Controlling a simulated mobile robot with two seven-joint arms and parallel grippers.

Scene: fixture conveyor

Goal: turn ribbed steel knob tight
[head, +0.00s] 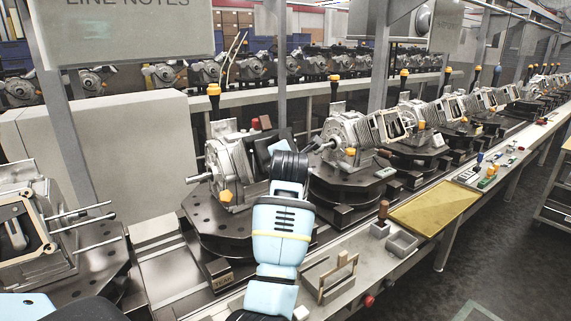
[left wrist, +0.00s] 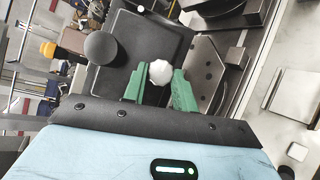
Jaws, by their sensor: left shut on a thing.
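The ribbed steel knob (left wrist: 160,72) shows in the left wrist view as a small, pale, faceted knob in front of a dark panel (left wrist: 148,38). My left gripper (left wrist: 159,88) has its two green fingers on either side of it and is shut on it. In the head view my left arm reaches up the middle to the fixture (head: 228,170) on the near turntable. Its wrist hides the fingers and the knob there. The knob's seating depth cannot be told. My right gripper is in neither view.
A dark ball (left wrist: 101,47) stands left of the fingers. An orange-capped post (head: 213,90) rises behind the fixture. Steel rods (head: 90,220) stick out from the housing at left.

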